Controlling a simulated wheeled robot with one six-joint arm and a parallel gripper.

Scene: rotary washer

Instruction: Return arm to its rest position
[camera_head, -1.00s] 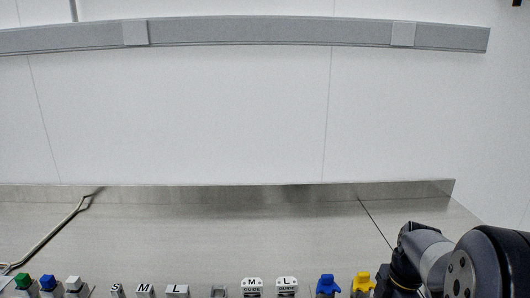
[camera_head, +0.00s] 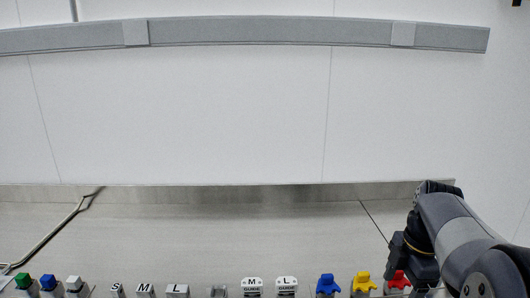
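My arm (camera_head: 455,235) is at the lower right of the head view, in front of the counter's right end. It is bent, with a dark wrist part (camera_head: 412,258) low at its left side. My gripper's fingers cannot be made out, so I cannot tell whether it is open or shut, or whether it holds anything.
Along the bottom edge stand parts with green (camera_head: 22,281), blue (camera_head: 47,282), white (camera_head: 73,283), blue (camera_head: 327,284), yellow (camera_head: 363,282) and red (camera_head: 398,280) tops, plus lettered blocks (camera_head: 252,284). A cable (camera_head: 52,233) lies at left. The metal counter's middle (camera_head: 230,235) is clear.

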